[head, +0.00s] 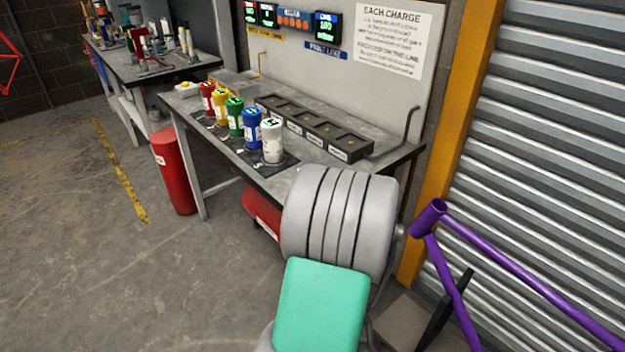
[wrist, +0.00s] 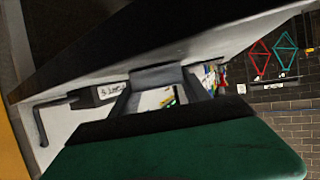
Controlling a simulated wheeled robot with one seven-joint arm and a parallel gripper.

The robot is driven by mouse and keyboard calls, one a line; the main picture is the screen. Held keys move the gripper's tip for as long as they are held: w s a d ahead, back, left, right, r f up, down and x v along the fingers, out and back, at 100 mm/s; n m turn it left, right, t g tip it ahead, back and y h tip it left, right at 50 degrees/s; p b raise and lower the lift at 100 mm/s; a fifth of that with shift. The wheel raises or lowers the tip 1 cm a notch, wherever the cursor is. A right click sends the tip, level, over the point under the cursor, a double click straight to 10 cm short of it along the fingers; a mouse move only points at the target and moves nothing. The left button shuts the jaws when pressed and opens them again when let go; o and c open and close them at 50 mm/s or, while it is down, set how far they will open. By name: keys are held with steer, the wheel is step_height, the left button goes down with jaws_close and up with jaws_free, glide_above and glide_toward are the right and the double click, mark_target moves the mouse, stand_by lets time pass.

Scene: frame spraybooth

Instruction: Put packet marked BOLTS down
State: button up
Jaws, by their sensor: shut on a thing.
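My gripper (wrist: 158,84) shows in the middle of the wrist view, with its two grey fingers reaching away from a dark edge. It is shut on a small grey thing (wrist: 153,74) that spans the fingertips. This seems to be the packet, but no BOLTS marking can be read. The workbench (head: 290,178) is at the centre of the head view. Its grey top also shows in the wrist view, close to the fingertips; I cannot tell whether the held thing touches it. In the head view my arm hides the fingers and the held thing.
Several coloured bottles (head: 235,117) stand in a row on the bench, before a dark divided tray (head: 310,125). A bent rod (head: 412,125) rises at the bench's right end. A purple frame (head: 500,255) stands at right. A red cylinder (head: 174,170) stands left of the bench.

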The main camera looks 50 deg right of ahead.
steer(key=shift+f, duration=0.1)
steer(key=shift+f, duration=0.15)
steer(key=o, duration=1.4)
